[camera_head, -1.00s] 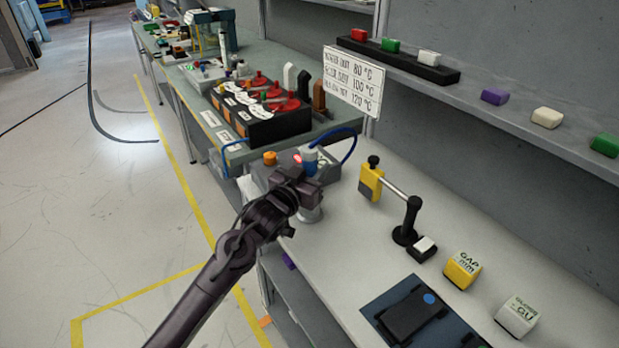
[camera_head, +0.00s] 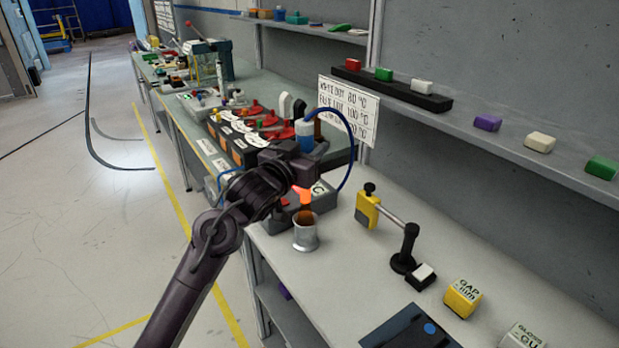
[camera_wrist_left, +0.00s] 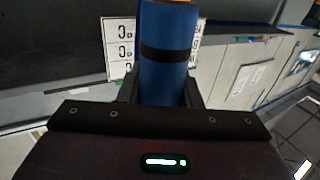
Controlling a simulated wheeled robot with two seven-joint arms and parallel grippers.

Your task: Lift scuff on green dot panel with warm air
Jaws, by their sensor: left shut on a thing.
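My left gripper (camera_head: 298,160) is shut on a blue hot-air tool (camera_head: 306,138) with a blue hose curving off to the right. The tool is upright, its tip glowing orange above a metal cup (camera_head: 306,235) on the bench; I cannot tell whether the tip is fully clear of the cup. In the left wrist view the tool's blue body with a black band (camera_wrist_left: 166,60) stands between the fingers. A temperature sign (camera_head: 345,100) behind lists dots and degrees, partly covered by the hose. A dark panel with a blue dot (camera_head: 429,329) lies at the bottom edge. I see no green-dot panel. My right gripper is out of view.
A grey box (camera_head: 325,195) stands behind the cup, partly hidden. A yellow gauge on a black stand (camera_head: 404,262), a yellow GAP block (camera_head: 462,298) and a white gloss block (camera_head: 522,337) stand to the right. Coloured blocks line the shelf (camera_head: 510,155).

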